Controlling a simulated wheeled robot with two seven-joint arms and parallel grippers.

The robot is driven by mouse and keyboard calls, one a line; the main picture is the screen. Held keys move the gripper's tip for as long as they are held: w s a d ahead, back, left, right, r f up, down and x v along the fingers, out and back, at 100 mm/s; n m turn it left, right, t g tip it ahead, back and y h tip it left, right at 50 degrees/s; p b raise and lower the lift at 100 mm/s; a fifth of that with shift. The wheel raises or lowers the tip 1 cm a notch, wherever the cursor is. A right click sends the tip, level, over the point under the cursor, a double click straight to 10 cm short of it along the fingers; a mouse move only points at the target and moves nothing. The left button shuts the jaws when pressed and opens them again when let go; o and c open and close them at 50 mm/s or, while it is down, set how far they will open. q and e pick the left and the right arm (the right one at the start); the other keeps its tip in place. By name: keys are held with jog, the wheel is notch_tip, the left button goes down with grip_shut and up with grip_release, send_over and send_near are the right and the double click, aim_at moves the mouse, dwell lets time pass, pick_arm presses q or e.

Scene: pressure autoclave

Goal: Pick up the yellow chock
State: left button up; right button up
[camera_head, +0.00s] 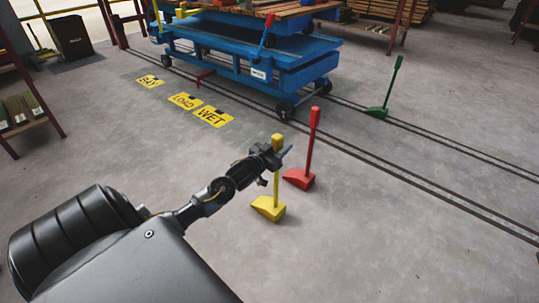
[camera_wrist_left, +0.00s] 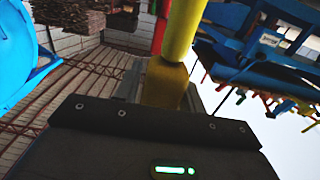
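The yellow chock (camera_head: 268,208) has a wedge-shaped foot and a tall upright handle. Its foot looks to rest on the grey floor in the head view. My left gripper (camera_head: 279,158) is at the upper part of the handle, and the handle's top shows just above it. In the left wrist view the yellow handle (camera_wrist_left: 184,30) runs from the top edge down to the gripper body, with grey finger parts close on either side. I cannot tell whether the fingers are closed on it. My right gripper is not in view.
A red chock (camera_head: 299,179) stands close to the right of the yellow one. A green chock (camera_head: 377,111) stands farther back beside the floor rails. A blue cart (camera_head: 240,72) is at the back, with yellow floor signs (camera_head: 213,116) in front of it. The floor at right front is clear.

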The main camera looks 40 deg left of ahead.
pick_arm(q)
grip_shut()
dwell(0.9)
jog(key=shift+r, duration=0.1)
